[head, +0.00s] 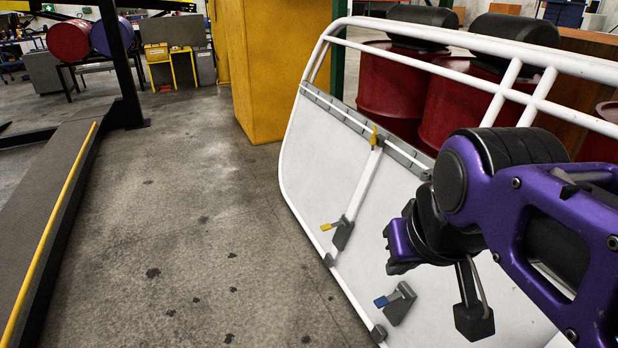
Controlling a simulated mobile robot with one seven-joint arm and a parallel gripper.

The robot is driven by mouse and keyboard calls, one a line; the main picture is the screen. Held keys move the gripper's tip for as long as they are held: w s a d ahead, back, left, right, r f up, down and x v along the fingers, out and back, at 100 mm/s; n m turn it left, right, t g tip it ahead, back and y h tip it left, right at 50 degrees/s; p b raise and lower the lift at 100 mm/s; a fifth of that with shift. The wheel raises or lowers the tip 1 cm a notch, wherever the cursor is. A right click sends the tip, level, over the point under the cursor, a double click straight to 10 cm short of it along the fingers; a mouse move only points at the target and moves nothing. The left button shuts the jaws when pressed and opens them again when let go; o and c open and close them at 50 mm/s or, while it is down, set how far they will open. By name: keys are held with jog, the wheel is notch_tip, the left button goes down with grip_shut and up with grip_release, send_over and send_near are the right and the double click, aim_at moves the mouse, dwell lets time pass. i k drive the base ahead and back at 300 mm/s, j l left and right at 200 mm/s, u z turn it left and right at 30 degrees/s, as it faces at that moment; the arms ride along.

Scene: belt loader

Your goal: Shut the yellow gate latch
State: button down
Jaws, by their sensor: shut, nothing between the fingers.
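The gate is a white panel with a white tubular frame (293,130), leaning across the right half of the head view. A grey latch with a yellow tip (327,227) sits low on the panel, at the lower end of a white bar. A second yellow piece (373,136) is at the bar's upper end, by a grey rail. Another grey latch with a blue tip (381,302) is lower right. My purple gripper (391,262) is shut and empty. It shows to the right of the yellow-tipped latch and above the blue-tipped one, apart from both in the picture. Whether the yellow latch is engaged is unclear.
Red drums (386,90) with black tops stand behind the gate. A yellow cabinet (266,65) stands beyond its left end. A dark ramp with a yellow stripe (55,225) runs along the left. The concrete floor (195,210) between is clear.

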aim_at(327, 226)
jog(key=z, duration=0.45)
jog(key=i+j+z, duration=0.15)
jog(key=z, duration=0.35)
jog(key=i+j+z, duration=0.15)
jog(key=j+z, duration=0.15)
jog(key=z, duration=0.15)
jog(key=i+j+z, duration=0.1)
jog(key=j+z, duration=0.35)
jog(key=j, duration=0.3)
jog(key=i+j+z, duration=0.2)
jog(key=j, duration=0.6)
jog(key=j+z, duration=0.2)
jog(key=j, duration=1.5)
jog(key=i+j, duration=0.1)
jog(key=j, duration=0.8)
